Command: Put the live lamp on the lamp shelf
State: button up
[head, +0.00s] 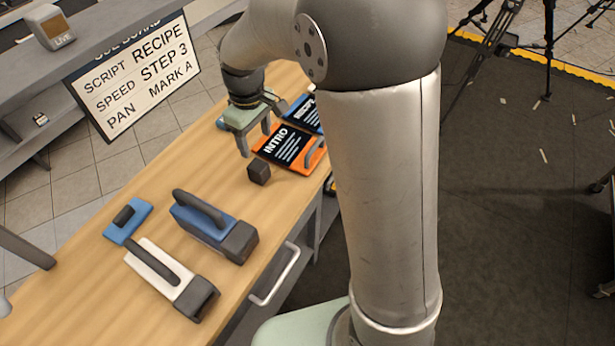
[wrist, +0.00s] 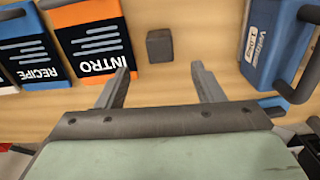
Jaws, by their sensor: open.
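A small grey-beige box marked LIVE (head: 55,27) stands on a grey shelf (head: 100,37) at the upper left of the head view. I take it for the live lamp; I cannot tell whether it is lit, or whether this is the lamp shelf. My gripper (head: 258,138) is far to its right, low over the wooden table, pointing down beside the script cards. In the wrist view my gripper (wrist: 160,72) is open, with nothing between its fingers. A small dark cube (wrist: 160,45) lies just beyond the fingertips; it also shows in the head view (head: 258,173).
An orange INTRO card (head: 287,148) and a blue RECIPE card (head: 303,112) lie by my gripper. Blue (head: 212,232) and white (head: 160,272) handled cases and a small blue handled block (head: 127,221) stand nearer. A cue board (head: 135,75) reads RECIPE, STEP 3, MARK A.

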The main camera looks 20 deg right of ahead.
jog(key=s+d+r+m, duration=0.3)
jog(key=s+d, duration=0.4)
jog(key=s, duration=0.4)
jog(key=shift+s+r+m, duration=0.2)
jog(key=shift+m, duration=0.4)
jog(key=shift+o, duration=0.7)
jog(key=s+d+f+m, duration=0.1)
jog(key=s+d+m, duration=0.3)
jog(key=s, duration=0.7)
jog(key=shift+s+f, duration=0.2)
notch_tip(320, 180, up, 3)
jog(key=m+b, duration=0.3)
jog(key=m, duration=0.7)
send_over(258, 165)
notch_tip(258, 165, down, 11)
jog(key=shift+w+d+f+p, duration=0.15)
jog(key=shift+p, duration=0.25)
jog(key=shift+a+f+p, duration=0.2)
jog(key=shift+f+p, duration=0.2)
jog(key=shift+f, duration=2.3)
